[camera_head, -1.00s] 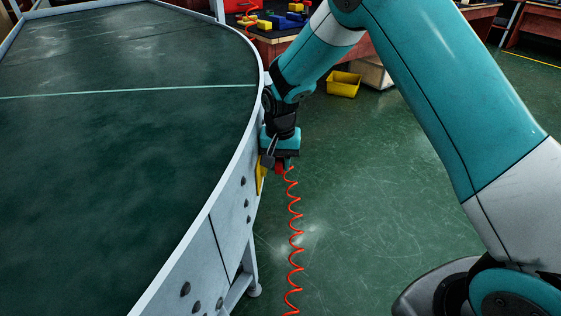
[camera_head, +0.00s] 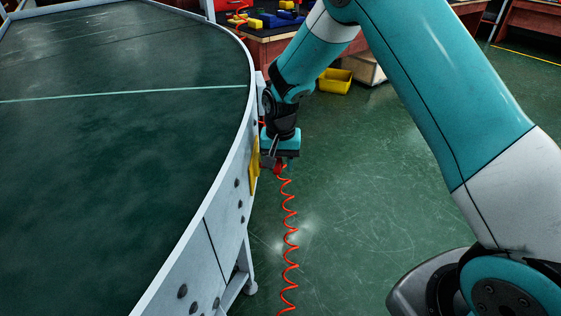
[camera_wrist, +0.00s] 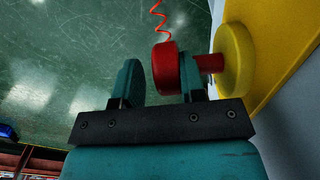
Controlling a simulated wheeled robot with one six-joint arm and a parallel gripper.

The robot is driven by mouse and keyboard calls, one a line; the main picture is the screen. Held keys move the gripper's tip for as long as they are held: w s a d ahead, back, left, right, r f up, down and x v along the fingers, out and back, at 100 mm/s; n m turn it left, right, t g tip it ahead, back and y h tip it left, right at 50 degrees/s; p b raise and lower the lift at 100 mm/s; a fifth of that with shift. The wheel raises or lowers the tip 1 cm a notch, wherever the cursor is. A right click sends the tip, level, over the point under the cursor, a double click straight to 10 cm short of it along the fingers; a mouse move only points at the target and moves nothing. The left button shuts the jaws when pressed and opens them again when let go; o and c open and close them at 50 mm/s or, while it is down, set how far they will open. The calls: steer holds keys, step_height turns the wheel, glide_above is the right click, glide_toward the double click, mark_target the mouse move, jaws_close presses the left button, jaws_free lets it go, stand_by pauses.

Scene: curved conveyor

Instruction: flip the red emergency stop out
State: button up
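The red emergency stop (camera_wrist: 164,70) has a round red cap on a red stem, standing out from a round yellow base (camera_wrist: 236,60) in the wrist view. My gripper (camera_wrist: 160,82) is open, with its two teal fingers apart. The cap lies between the fingers. The right finger is beside the stem, on the base side of the cap; the left finger stands clear of the cap. I cannot tell whether the right finger touches it. In the head view my gripper (camera_head: 274,162) is beside the yellow plate (camera_head: 254,165) on the conveyor's side and hides most of the stop.
The curved conveyor (camera_head: 120,150) with its pale side wall fills the left. A coiled orange-red cable (camera_head: 290,235) hangs below my gripper. A yellow bin (camera_head: 335,80) and a workbench (camera_head: 262,45) with coloured blocks are behind. Green floor to the right is clear.

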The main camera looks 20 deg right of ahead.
mark_target(280, 158)
step_height(280, 158, up, 17)
steer(key=p, duration=0.3)
steer(key=shift+r, duration=0.2)
stand_by(0.4)
steer(key=s+a+r+n+y, duration=0.1)
steer(key=s+a+r+n, duration=0.2)
steer(key=s, duration=0.7)
steer(key=s+a+r+n+y, duration=0.1)
steer(key=s+r+n+y, duration=0.3)
steer(key=s, duration=0.7)
steer(key=s+a+r+n+h, duration=0.15)
steer(key=s+n, duration=0.35)
steer(key=s, duration=0.5)
step_height(280, 158, up, 20)
steer(key=p, duration=2)
steer(key=shift+w+a+r+y, duration=0.15)
steer(key=shift+w+a+y, duration=0.2)
steer(key=shift+w+a, duration=0.05)
